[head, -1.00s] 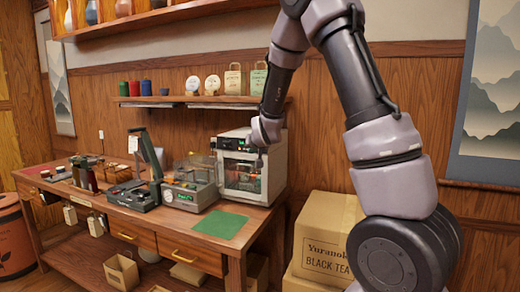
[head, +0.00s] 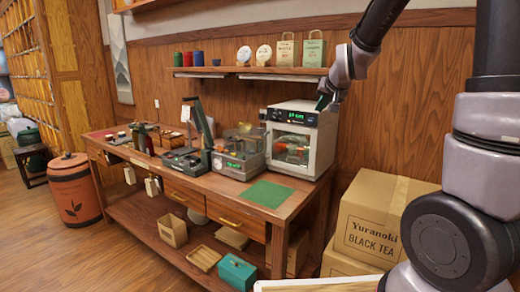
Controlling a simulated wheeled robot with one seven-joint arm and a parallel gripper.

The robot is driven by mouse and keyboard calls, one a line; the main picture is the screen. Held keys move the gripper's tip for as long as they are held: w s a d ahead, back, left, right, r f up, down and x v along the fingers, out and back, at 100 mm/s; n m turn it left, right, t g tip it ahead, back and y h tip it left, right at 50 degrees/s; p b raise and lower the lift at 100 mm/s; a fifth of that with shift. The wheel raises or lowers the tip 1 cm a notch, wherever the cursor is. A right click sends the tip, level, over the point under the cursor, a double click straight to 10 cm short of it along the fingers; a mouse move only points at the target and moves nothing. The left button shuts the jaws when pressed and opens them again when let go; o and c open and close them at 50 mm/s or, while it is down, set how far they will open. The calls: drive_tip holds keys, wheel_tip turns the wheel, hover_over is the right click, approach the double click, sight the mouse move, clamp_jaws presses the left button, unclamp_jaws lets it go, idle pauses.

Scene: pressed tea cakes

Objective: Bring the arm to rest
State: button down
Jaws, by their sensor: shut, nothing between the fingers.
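My arm comes in from the right of the head view, bent high over the boxes. My gripper (head: 322,103) is at its end, by the upper right front corner of the white oven-like machine (head: 327,150). It is small here but looks shut, with nothing seen in it. I cannot tell whether it touches the machine. The machine stands on the wooden workbench (head: 235,205), with a lit green display and something orange behind its window.
A green mat (head: 264,194) lies bare at the bench's front right. A scale-like device (head: 237,165) and a press (head: 185,160) stand left of the machine. A shelf (head: 250,71) with tins and bags hangs above. Tea boxes (head: 372,235) stand at the right.

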drive_tip(key=s+d+r+g, duration=0.1)
drive_tip(key=s+r, duration=0.2)
drive_tip(key=s, duration=1.1)
drive_tip(key=s+d+r+g, duration=0.1)
drive_tip(key=s+r+g, duration=0.1)
drive_tip(key=s, duration=1.3)
drive_tip(key=shift+d+r+m+g+y, duration=0.3)
drive_tip(key=shift+r+y, duration=0.1)
drive_tip(key=shift+r, duration=0.25)
idle(4.4)
